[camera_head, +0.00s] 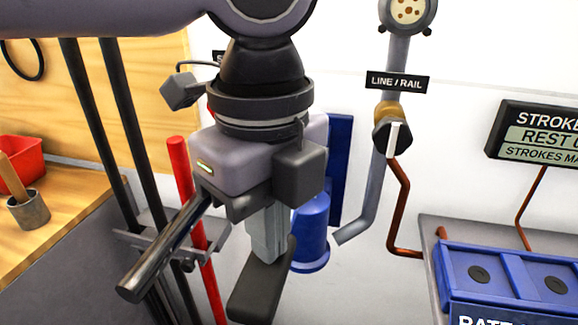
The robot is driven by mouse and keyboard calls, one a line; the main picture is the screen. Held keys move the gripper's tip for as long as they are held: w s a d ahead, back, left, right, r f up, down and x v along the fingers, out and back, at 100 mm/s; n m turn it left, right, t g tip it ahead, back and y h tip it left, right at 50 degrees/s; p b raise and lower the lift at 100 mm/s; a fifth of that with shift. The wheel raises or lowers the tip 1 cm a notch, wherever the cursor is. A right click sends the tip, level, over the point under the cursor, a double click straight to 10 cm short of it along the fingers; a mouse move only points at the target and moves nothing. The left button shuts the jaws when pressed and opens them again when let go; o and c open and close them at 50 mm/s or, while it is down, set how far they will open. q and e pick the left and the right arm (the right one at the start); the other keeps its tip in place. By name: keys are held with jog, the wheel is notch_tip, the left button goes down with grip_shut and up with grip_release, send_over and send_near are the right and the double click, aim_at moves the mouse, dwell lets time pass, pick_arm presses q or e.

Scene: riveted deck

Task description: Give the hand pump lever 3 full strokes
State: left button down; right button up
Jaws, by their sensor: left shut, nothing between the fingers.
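My left gripper (262,285) hangs down in the middle of the view, its fingers together and empty. A dark metallic bar (160,250), which looks like the hand pump lever, slants down and left from behind the gripper body, its round end toward me. The gripper is to the right of this end; I cannot tell whether they touch. A blue cylinder (312,235), probably the pump body, stands just behind and right of the fingers. The gripper hides where the bar joins it. My right gripper is not in view.
A red rod (185,200) and black posts stand left of the gripper. A wooden bench (62,225) holds a red bin (24,165) and a cup (29,212). Right are a valve (393,135) under a "LINE / RAIL" sign, a stroke display (540,135) and a blue box (515,270).

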pick_arm(q)
notch_tip(320, 180, up, 5)
jog(key=p, duration=0.2)
jog(key=shift+f+p, duration=0.2)
jog(key=shift+p, duration=0.1)
jog(key=shift+r+p, duration=0.35)
jog(key=shift+r, duration=0.3)
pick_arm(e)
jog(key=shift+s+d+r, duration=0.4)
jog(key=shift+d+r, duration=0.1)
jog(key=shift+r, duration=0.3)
